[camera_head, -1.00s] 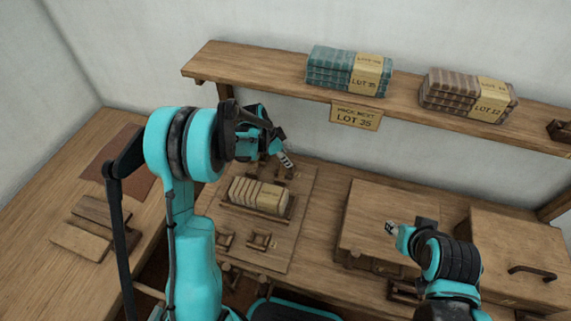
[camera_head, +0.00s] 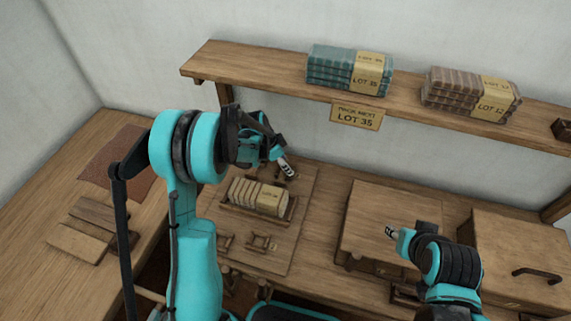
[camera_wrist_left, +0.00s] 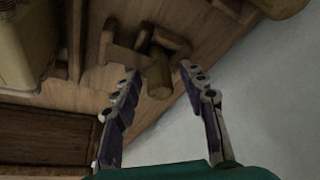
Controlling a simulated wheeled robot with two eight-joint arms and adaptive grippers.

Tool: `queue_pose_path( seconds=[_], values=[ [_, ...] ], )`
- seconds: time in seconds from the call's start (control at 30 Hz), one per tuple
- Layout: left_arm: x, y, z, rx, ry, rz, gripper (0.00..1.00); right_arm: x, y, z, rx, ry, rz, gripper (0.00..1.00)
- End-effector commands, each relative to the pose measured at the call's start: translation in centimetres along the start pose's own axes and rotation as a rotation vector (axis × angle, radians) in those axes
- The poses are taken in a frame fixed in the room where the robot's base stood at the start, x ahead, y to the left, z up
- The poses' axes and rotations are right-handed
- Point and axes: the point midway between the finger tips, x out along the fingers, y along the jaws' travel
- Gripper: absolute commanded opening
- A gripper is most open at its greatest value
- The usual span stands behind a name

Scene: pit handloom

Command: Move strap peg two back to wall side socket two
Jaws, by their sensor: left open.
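My left gripper (camera_head: 286,166) is over the wall-side edge of the wooden board (camera_head: 285,255), beyond the cloth bundle. In the left wrist view its two fingers (camera_wrist_left: 160,85) are apart. A short round wooden peg (camera_wrist_left: 158,78) shows between and beyond the fingertips, beside a wooden socket block (camera_wrist_left: 122,55). I see no grip on it, and cannot tell whether it is strap peg two or how it sits in the block. Two small wooden sockets (camera_head: 262,243) are at the board's near side. My right gripper (camera_head: 391,231) is over the chest, its jaws unclear.
A cream cloth bundle (camera_head: 258,196) lies in a wooden cradle mid-board. A wall shelf (camera_head: 250,74) above holds green (camera_head: 345,72) and brown (camera_head: 470,93) bundles and a LOT 35 sign (camera_head: 357,116).

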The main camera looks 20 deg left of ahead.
Motion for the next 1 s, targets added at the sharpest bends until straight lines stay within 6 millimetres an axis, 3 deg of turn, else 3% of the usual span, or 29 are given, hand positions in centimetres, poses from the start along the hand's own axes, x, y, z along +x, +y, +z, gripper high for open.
queue_pose_path(
  seconds=[0.3,0.43,1.0],
  values=[
    [-5.6,0.0,-0.1,-0.002,0.0,0.0,0.42,-1.8,0.0,-1.3,0.0,0.0,0.0,0.4],
    [-7.1,0.0,-0.1,-0.001,0.0,0.0,0.42,-2.2,0.0,-1.6,0.0,0.0,0.0,0.4],
    [-7.6,0.0,-0.1,0.0,0.0,0.0,0.42,-2.2,0.0,-1.6,0.0,0.0,0.0,0.4]
  ],
)
